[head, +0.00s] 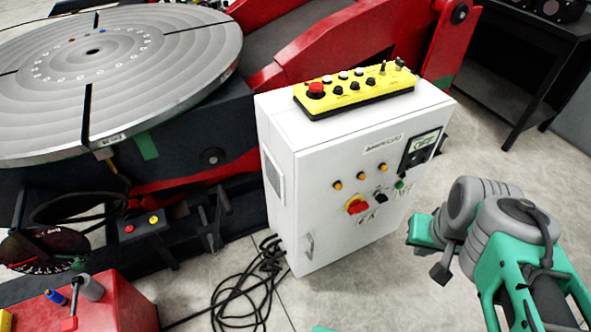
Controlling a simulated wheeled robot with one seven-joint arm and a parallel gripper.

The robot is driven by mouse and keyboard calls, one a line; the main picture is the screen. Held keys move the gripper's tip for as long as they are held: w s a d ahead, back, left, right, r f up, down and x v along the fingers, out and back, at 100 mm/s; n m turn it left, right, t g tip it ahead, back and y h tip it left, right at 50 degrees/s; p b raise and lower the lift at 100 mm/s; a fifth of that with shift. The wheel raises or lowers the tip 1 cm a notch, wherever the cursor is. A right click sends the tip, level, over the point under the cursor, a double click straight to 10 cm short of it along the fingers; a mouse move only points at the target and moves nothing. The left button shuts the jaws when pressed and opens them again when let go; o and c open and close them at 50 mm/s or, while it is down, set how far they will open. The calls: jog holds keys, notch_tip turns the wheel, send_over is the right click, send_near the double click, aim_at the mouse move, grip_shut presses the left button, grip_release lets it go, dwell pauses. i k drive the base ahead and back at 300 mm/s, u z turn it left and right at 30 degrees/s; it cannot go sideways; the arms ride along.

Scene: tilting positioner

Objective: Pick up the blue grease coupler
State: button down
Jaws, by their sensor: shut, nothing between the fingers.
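The blue grease coupler (56,298) is a small blue piece at the lower left of the head view. It sits on top of a red box (105,308), beside a grey cylinder (91,288). My gripper (441,271) is at the right, in front of the white control cabinet's right side, far from the coupler. Its small dark fingertips are together and hold nothing. Part of the gripper is hidden by my green and grey arm.
A white control cabinet (290,210) with a yellow button pendant (355,93) on top stands between my gripper and the red box. The big round positioner table (190,70) is at upper left. Black cables (245,300) lie on the floor. A dark bench (500,95) stands at upper right.

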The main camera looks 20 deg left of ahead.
aim_at(55, 297)
jog(key=u, duration=2.9)
jog(key=k, duration=0.6)
jog(key=z, duration=0.25)
jog(key=i, duration=1.05)
jog(key=u, duration=0.5)
jog(key=i, duration=0.75)
jog(key=u, duration=1.1)
jog(key=i, duration=0.45)
jog(key=u, duration=0.45)
